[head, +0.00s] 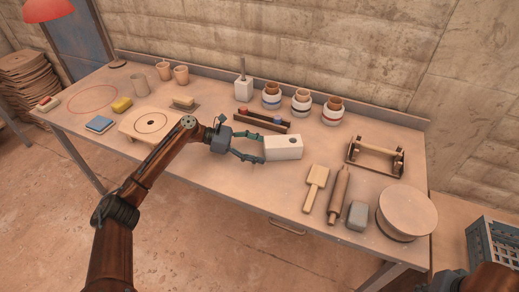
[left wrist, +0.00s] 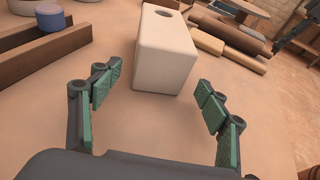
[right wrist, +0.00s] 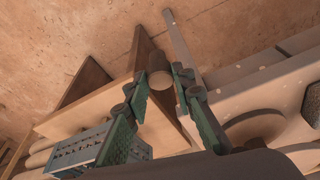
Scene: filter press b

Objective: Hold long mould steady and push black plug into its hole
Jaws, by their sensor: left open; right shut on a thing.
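The long mould (head: 283,152) is a pale block lying on the table, with a dark round hole (head: 292,140) in its top near the right end. My left gripper (head: 262,149) is open at the mould's left end. In the left wrist view, the near end of the mould (left wrist: 163,65) lies just ahead of and between the spread fingers, with gaps on both sides. The right wrist view shows my right gripper (right wrist: 161,86) shut on the dark round plug (right wrist: 158,74), away from the mould. In the head view the right fingers are out of frame.
A wooden rack (head: 262,119) and several banded jars (head: 302,104) stand behind the mould. A wooden paddle (head: 316,188), a rolling pin (head: 339,195), a grey block (head: 357,216) and a round wheel (head: 407,211) lie to the right. Bare table lies in front of the mould.

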